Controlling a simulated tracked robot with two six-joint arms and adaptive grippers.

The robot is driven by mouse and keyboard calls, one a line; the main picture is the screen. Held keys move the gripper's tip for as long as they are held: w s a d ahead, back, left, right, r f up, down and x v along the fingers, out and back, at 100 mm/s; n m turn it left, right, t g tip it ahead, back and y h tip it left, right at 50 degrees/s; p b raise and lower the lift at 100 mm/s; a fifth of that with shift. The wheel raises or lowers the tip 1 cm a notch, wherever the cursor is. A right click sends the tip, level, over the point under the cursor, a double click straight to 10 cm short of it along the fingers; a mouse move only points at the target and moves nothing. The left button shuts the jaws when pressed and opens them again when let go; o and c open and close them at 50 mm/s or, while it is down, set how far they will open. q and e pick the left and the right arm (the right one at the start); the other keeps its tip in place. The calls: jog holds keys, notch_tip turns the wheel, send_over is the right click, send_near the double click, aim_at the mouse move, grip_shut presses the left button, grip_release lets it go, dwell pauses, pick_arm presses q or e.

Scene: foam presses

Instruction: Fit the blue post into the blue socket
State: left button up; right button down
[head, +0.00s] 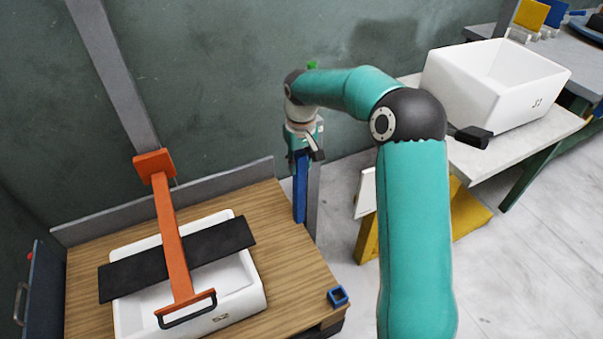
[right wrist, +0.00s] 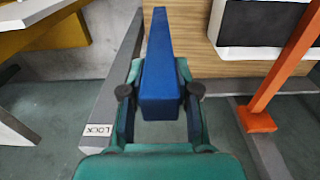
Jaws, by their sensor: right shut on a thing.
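The blue post (head: 300,192) hangs upright from my right gripper (head: 306,152), by the wooden table's back right edge. In the right wrist view the post (right wrist: 160,70) stands between the two fingers of my right gripper (right wrist: 160,92), which is shut on it. The post's lower end is near the table edge; I cannot tell whether it touches. The blue socket (head: 338,297), a small square open frame, sits at the table's front right corner, apart from the post. My left gripper is not in view.
A white tub (head: 255,290) stands on the wooden table (head: 290,270), with a black board (head: 118,280) and an orange press arm (head: 168,220) across it. A grey upright stands close beside the post. Another white tub (head: 480,95) stands on the right table. Wood between post and socket is clear.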

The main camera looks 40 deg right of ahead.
jog(key=s+a+f+b, duration=0.1)
jog(key=s+f, duration=0.3)
jog(key=s, duration=0.6)
jog(key=s+a+f+b, duration=0.2)
jog(key=s+f, duration=0.1)
jog(key=s, duration=0.8)
jog(key=shift+a+f, duration=0.25)
jog(key=shift+f, duration=0.1)
jog(key=shift+s+f+b, duration=0.1)
jog(key=shift+b, duration=0.3)
jog(key=shift+f+b, duration=2.55)
jog(key=shift+f, duration=0.25)
notch_tip(320, 180, down, 6)
jog(key=b, duration=0.5)
jog(key=shift+b, duration=0.4)
jog(key=c, duration=0.8)
grip_release()
jog(key=shift+o, duration=0.2)
